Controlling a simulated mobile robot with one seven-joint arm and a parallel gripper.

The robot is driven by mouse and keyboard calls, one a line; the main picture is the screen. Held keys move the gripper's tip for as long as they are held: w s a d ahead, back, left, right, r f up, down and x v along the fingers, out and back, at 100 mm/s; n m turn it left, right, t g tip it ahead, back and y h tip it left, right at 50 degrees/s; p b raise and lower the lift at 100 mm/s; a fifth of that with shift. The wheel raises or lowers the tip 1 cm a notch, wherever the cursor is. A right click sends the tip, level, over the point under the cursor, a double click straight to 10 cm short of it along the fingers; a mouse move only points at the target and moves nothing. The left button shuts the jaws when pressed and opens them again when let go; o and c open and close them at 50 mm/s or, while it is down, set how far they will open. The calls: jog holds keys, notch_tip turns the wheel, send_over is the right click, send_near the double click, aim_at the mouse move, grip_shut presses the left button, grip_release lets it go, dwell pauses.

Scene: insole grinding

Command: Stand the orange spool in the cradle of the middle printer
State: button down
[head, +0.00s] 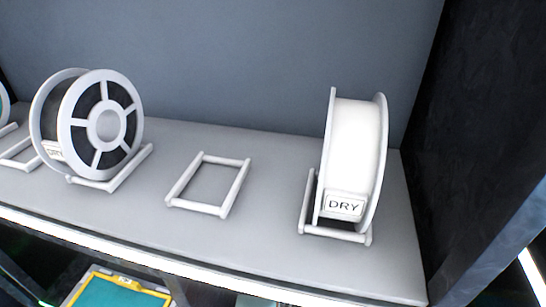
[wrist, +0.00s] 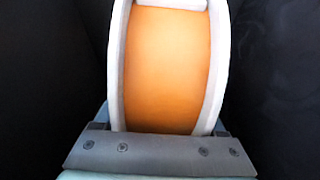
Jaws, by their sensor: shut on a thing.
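The orange spool (wrist: 168,65), with orange filament between two white flanges, fills the middle of the wrist view. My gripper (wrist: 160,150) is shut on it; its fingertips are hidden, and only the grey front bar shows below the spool. In the head view neither my gripper nor the orange spool shows. An empty white cradle (head: 173,204), a low rectangular frame of bars, sits on the grey shelf between two filled cradles. No printer body shows clearly, so I cannot tell which printer this cradle belongs to.
A black spool (head: 107,125) stands in the cradle left of the empty one. A white spool (head: 354,150) with a DRY label stands in the right cradle. The shelf (head: 270,205) has a back wall and a dark side wall at right. A yellow-rimmed teal tray (head: 120,292) lies below.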

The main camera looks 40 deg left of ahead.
jog(key=shift+f, duration=0.15)
jog(key=shift+f, duration=0.15)
grip_release()
jog(key=shift+s+d+r, duration=0.1)
jog(key=shift+s+r, duration=0.05)
jog(key=shift+r, duration=0.35)
jog(key=shift+v, duration=1.2)
jog(key=s+d+b, duration=0.3)
jog(key=s+d, duration=0.3)
jog(key=s, duration=0.4)
jog(key=shift+s+d+f, duration=0.1)
jog(key=shift+s+f, duration=0.05)
